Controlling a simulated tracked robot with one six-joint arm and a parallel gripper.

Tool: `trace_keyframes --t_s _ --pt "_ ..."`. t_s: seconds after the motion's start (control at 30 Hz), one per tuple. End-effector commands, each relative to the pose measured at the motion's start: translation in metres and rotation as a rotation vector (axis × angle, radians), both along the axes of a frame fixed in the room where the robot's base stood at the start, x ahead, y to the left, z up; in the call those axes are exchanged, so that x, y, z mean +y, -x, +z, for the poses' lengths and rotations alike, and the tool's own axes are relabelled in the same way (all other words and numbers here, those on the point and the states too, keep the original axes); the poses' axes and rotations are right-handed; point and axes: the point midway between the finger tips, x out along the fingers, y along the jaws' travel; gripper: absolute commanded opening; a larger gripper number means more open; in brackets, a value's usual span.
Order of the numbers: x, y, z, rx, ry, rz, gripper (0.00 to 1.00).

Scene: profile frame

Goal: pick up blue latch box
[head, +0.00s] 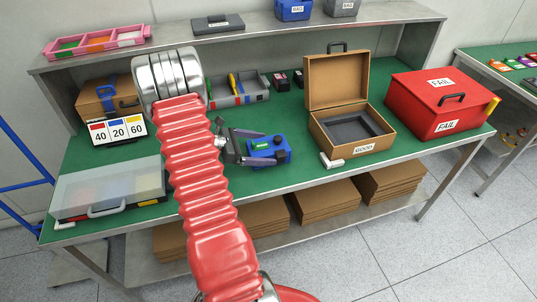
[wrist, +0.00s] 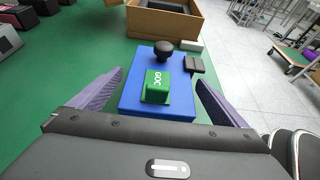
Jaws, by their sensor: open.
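The blue latch box (head: 281,156) sits on the green bench top near its front edge, in the middle of the head view. In the wrist view the blue latch box (wrist: 130,95) carries a green block with white lettering, a black knob and a dark latch piece. My gripper (head: 256,147) is open, with its fingers reaching toward the box from the left. In the wrist view my gripper (wrist: 158,98) has one purple-grey finger on each side of the near part of the box. I cannot tell whether either finger touches it.
An open brown case (head: 340,141) marked GOOD stands to the right, with a red FAIL box (head: 437,103) beyond it. A grey tray (head: 240,98) lies behind. A clear-lidded case (head: 108,187) is at the left. Bare green surface lies around the blue box.

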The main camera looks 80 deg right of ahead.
Motion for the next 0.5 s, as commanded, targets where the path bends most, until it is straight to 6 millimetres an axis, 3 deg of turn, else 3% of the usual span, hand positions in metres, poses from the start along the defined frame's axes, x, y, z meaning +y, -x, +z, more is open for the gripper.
trace_keyframes --t_s 0.17,0.5 --pt "0.0001 -0.0002 0.0001 0.0 0.0 0.0 0.96" --pt "-0.0001 -0.0005 0.0002 0.0 0.0 0.001 0.72"
